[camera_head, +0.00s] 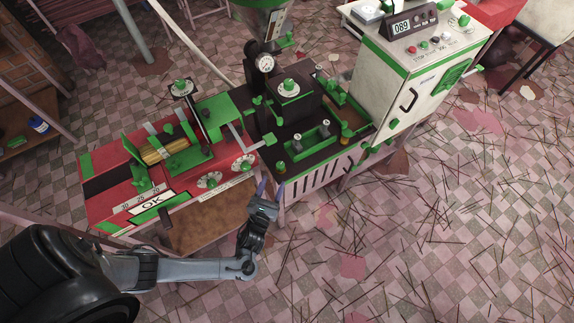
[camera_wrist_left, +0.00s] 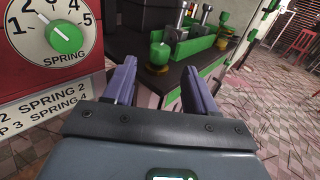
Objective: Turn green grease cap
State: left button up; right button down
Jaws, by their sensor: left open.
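A green cap on a brass-coloured base, which looks like the grease cap (camera_head: 280,166), sits at the near left corner of the dark machine top. It also shows in the left wrist view (camera_wrist_left: 159,55), upright, just beyond my fingertips. A second similar green cap (camera_head: 347,134) stands farther right along the same edge. My left gripper (camera_head: 270,190) is at the front of the machine, just short of the near cap. Its two bluish fingers are spread apart and empty in the left wrist view (camera_wrist_left: 159,70), with the cap seen between them. My right gripper is not in view.
The red panel with the green SPRING dial (camera_wrist_left: 65,37) is close on the left of my gripper. Green fittings with metal posts (camera_head: 310,138) stand behind the cap. A white control cabinet (camera_head: 420,80) is at the right. The floor (camera_head: 440,220) in front is littered with thin sticks.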

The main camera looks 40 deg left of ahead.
aim_at(280, 164)
pick_arm(q)
jog(key=b+x, duration=0.1)
jog(key=x, duration=0.7)
jog(key=shift+w+a+b, duration=0.1)
jog(key=shift+w+b, duration=0.2)
jog(key=c, duration=0.9)
jog(key=shift+a+r+m+t+h+p, duration=0.15)
jog(key=shift+m+t+h+p, duration=0.15)
jog(key=shift+m+h+p, duration=0.6)
jog(key=shift+c, duration=0.2)
jog(key=shift+m+h+p, duration=0.4)
jog(key=shift+h, duration=0.6)
jog(key=shift+m+t+h+p, duration=0.3)
jog(key=shift+m+h, duration=0.4)
jog(key=shift+h, duration=0.4)
jog(key=shift+m+h, duration=1.1)
jog(key=shift+h, duration=0.7)
jog(key=shift+h, duration=0.3)
